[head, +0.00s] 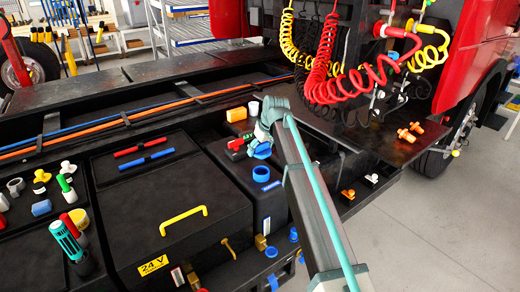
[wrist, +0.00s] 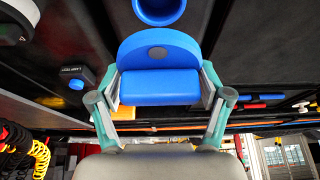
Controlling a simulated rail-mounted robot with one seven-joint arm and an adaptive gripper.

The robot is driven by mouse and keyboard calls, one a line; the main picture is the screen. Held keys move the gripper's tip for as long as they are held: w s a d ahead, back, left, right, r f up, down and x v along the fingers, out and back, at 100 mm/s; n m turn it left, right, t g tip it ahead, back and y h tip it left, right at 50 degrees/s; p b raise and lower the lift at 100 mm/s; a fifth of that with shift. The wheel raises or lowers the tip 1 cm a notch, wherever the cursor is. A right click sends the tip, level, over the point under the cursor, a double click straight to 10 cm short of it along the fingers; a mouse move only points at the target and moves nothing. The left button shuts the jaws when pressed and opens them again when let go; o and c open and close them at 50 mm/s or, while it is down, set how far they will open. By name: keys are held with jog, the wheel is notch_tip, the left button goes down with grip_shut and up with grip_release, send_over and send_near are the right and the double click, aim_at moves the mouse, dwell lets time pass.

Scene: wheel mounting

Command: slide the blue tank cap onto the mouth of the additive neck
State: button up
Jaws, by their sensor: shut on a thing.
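A blue tank cap (wrist: 160,72) fills the middle of the wrist view, with a rounded upper part, a round recess and a flat lower block. My gripper (wrist: 160,88) is shut on it, one finger at each side. In the head view the cap (head: 262,151) shows under my gripper (head: 264,136), partly hidden by it. A blue ring-shaped neck (head: 261,173), apparently the additive neck, stands on a dark tank just below the cap in the picture. Its open mouth (wrist: 158,8) shows at the wrist view's top edge, cut off. A narrow gap separates cap and neck in the wrist view.
An orange block (head: 236,114) and a red piece (head: 236,145) lie left of my gripper. A black box with a yellow handle (head: 183,220) stands at left. Red and yellow coiled hoses (head: 335,70) hang behind at right. A small lamp-test box (wrist: 77,77) shows left of the cap.

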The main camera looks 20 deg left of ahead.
jog(key=shift+s, duration=0.1)
jog(key=shift+f+b, duration=1.1)
jog(key=shift+f, duration=1.8)
jog(key=shift+f+b, duration=0.45)
jog(key=shift+f, duration=0.6)
jog(key=shift+f, duration=0.3)
jog(key=o, duration=1.2)
jog(key=shift+o, duration=0.2)
jog(key=shift+r, duration=0.1)
